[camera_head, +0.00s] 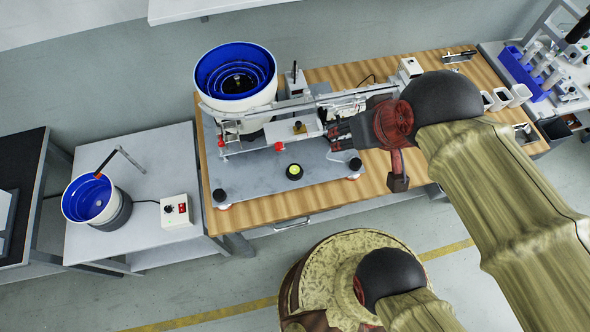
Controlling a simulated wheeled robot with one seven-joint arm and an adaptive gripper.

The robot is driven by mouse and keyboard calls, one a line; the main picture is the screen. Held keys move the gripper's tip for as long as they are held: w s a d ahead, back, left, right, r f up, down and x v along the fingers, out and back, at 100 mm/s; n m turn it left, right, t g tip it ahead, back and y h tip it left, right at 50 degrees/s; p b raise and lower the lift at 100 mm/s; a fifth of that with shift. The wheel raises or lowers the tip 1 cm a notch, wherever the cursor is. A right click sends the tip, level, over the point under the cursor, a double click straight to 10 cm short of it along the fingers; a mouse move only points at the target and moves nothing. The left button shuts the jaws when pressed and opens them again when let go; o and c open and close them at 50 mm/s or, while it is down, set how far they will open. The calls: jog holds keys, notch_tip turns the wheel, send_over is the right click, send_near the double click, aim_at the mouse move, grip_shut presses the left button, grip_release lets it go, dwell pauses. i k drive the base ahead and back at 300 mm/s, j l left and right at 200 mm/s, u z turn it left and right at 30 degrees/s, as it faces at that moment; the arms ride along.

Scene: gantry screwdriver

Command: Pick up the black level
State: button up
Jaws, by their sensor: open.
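The black level (294,171) is a small round black piece with a yellow-green centre. It lies on the grey base plate (258,180) of the machine, near the plate's front edge. My gripper (333,139) is to the right of the level and a little farther back, pointing left. Its dark fingers are open, and nothing shows between them. The gripper and the level are apart. My arm hides part of the bench and machine on the right.
A white feeder with a blue bowl (236,78) stands behind the level, with a metal rail (290,104) running right. A smaller blue bowl (90,199) and white control box (176,210) are on the left table. The wooden bench front (262,209) is clear.

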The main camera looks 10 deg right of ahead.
aim_at(294, 172)
jog(key=j+z, duration=0.25)
jog(key=j, duration=0.15)
jog(key=k+j+z, duration=0.2)
jog(key=j, duration=0.2)
jog(key=k+j+z, duration=0.1)
jog(key=j+z, duration=0.15)
jog(key=j, duration=0.15)
jog(key=k+j+z, duration=0.2)
jog(key=j, duration=0.15)
jog(key=k+j+z, duration=0.25)
jog(key=i+j, duration=0.05)
jog(key=j, duration=0.05)
